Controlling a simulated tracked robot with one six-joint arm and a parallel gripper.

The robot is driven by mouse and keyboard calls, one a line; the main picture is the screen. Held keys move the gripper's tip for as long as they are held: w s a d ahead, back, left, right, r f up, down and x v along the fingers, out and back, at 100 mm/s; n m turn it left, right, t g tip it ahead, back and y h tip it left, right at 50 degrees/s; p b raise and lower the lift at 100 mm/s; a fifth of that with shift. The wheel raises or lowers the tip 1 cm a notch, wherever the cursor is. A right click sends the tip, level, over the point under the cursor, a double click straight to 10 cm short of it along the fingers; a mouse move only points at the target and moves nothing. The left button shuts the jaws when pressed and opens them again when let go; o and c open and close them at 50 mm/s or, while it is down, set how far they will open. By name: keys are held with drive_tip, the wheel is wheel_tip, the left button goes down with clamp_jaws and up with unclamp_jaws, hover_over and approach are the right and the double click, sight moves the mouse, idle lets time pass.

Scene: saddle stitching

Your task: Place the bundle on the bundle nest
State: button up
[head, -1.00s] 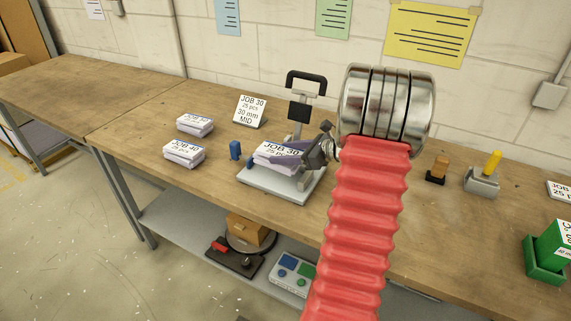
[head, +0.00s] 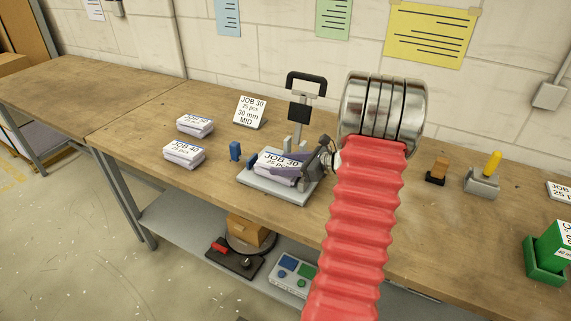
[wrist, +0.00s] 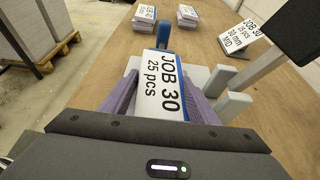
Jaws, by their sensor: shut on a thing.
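The bundle (head: 279,162) is a white stack with a blue band, labelled JOB 30, 25 pcs. It also fills the middle of the wrist view (wrist: 160,85). My gripper (head: 287,169) is shut on it, one purple finger on each side in the wrist view (wrist: 163,98). The bundle lies level over a light grey plate (head: 262,188), seemingly the bundle nest, with grey upright stops (head: 287,145) behind and a blue post (head: 251,162) at its left. Whether its underside touches the plate is hidden.
A black-handled lever (head: 305,84) stands behind the plate. Two other bundles (head: 184,156) (head: 195,126) lie to the left, near a small blue block (head: 235,150). A JOB 30 MID sign (head: 250,112) stands behind. Stamps (head: 437,170) and a green box (head: 545,262) are at right.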

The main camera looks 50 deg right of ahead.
drive_tip(key=o, duration=1.4)
drive_tip(key=shift+f, duration=0.1)
drive_tip(key=v, duration=1.2)
